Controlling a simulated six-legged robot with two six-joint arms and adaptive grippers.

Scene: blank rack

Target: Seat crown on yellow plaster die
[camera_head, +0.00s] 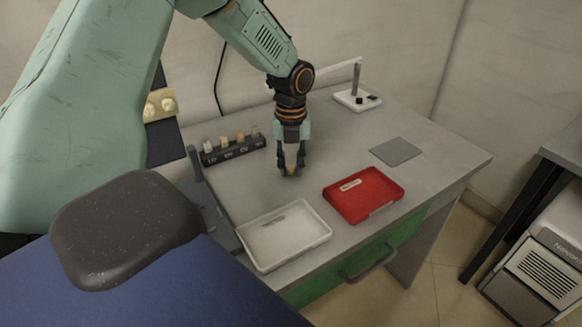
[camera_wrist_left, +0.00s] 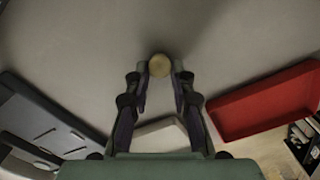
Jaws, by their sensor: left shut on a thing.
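My left gripper (camera_head: 290,170) points down over the middle of the grey table. It is shut on a small round pale-yellow piece (camera_wrist_left: 159,65), which shows between its fingertips in the left wrist view. I cannot tell whether this piece is the crown or the plaster die, nor whether it touches the table. A black rack (camera_head: 234,150) with several small pale blanks stands behind and left of the gripper. I cannot make out a separate crown and die. My right gripper is not in view.
A white tray (camera_head: 326,236) and a red tray (camera_head: 395,198) lie at the table's front. A grey mat (camera_head: 395,151) lies at the right. A white stand (camera_head: 356,104) is at the back. A dark padded seat (camera_head: 125,228) is at the left.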

